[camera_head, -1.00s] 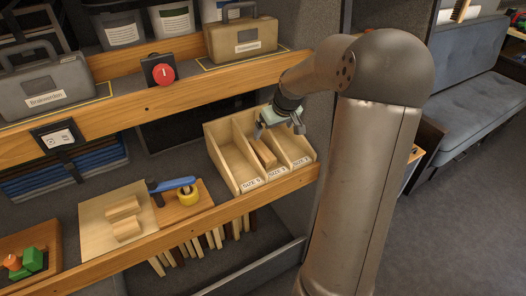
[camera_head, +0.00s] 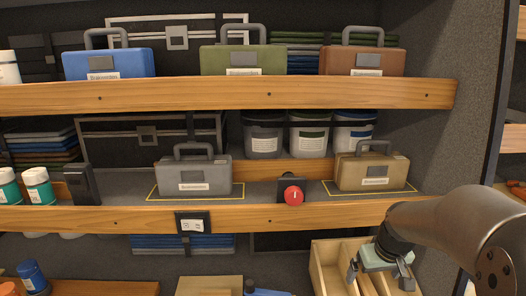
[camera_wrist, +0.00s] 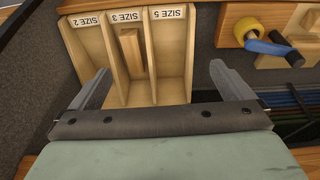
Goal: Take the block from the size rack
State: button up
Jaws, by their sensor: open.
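The size rack (camera_head: 324,268) is a pale wooden box with three compartments at the bottom edge of the head view, partly cut off. In the wrist view the rack (camera_wrist: 165,55) shows upside-down labels SIZE 2, SIZE 3 and SIZE 5. One wooden block (camera_wrist: 131,52) lies in the middle SIZE 3 compartment; the two side compartments look empty. My gripper (camera_head: 380,275) is over the rack, open and empty. In the wrist view its fingers (camera_wrist: 160,70) are spread wide on either side, apart from the block. The block is not visible in the head view.
A shelf (camera_head: 360,207) above the rack carries a tan case (camera_head: 371,173), a grey case (camera_head: 193,178) and a red button (camera_head: 293,196).

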jog(key=s+a+g, duration=0.1)
jog(key=s+a, duration=0.7)
jog(key=shift+s+r, duration=0.2)
jog(key=shift+r, duration=0.2)
jog(key=shift+m+g, duration=0.3)
jog(key=shift+g, duration=0.3)
jog(key=s+a, duration=0.1)
jog(key=s, duration=0.3)
jog(key=s+a, duration=0.2)
jog(key=s, duration=0.2)
jog(key=s+a+f, duration=0.1)
jog(key=s+a, duration=0.1)
jog(key=s, duration=0.1)
jog(key=shift+s+a+f, duration=0.1)
jog(key=shift+s, duration=0.3)
jog(key=shift+c, duration=0.9)
jog(key=shift+s, duration=0.3)
jog(key=c, duration=0.5)
jog(key=shift+a+f, duration=0.1)
jog(key=c, duration=0.5)
